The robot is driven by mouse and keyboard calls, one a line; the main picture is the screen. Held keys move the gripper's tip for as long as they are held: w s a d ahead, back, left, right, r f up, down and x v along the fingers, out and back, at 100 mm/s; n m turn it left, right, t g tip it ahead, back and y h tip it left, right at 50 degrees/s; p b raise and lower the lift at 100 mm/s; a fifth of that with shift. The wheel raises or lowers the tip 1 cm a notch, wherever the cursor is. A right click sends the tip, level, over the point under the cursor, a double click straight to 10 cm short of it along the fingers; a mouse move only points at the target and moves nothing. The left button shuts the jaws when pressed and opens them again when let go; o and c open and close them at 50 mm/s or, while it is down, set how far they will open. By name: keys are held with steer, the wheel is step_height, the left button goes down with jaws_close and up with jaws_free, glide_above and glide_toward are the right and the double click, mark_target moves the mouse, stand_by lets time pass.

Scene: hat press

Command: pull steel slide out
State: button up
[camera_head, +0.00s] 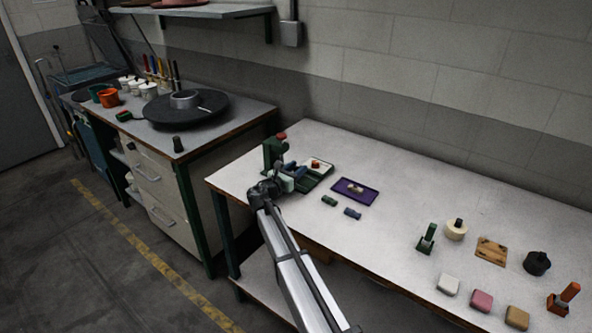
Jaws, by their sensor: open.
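A small green hat press (271,153) with a red knob on top stands near the left end of the white table. My arm reaches up from the bottom of the picture to it. My gripper (277,180) is open at the near side of the press, low over the table. Its fingers are small and dark here, and I cannot tell whether they touch anything. A pale grey piece beside the gripper may be the steel slide, but I cannot tell for sure. My wrist hides part of the press's base.
A green tray (325,178) and a purple tray (343,192) lie right of the press. Two small blocks, green (329,201) and blue (352,213), lie nearby. Stamps, pads and pots stand at the table's right end. The table's middle is clear.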

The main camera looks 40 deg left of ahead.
steer(key=shift+c, duration=0.2)
jaws_close()
stand_by(0.4)
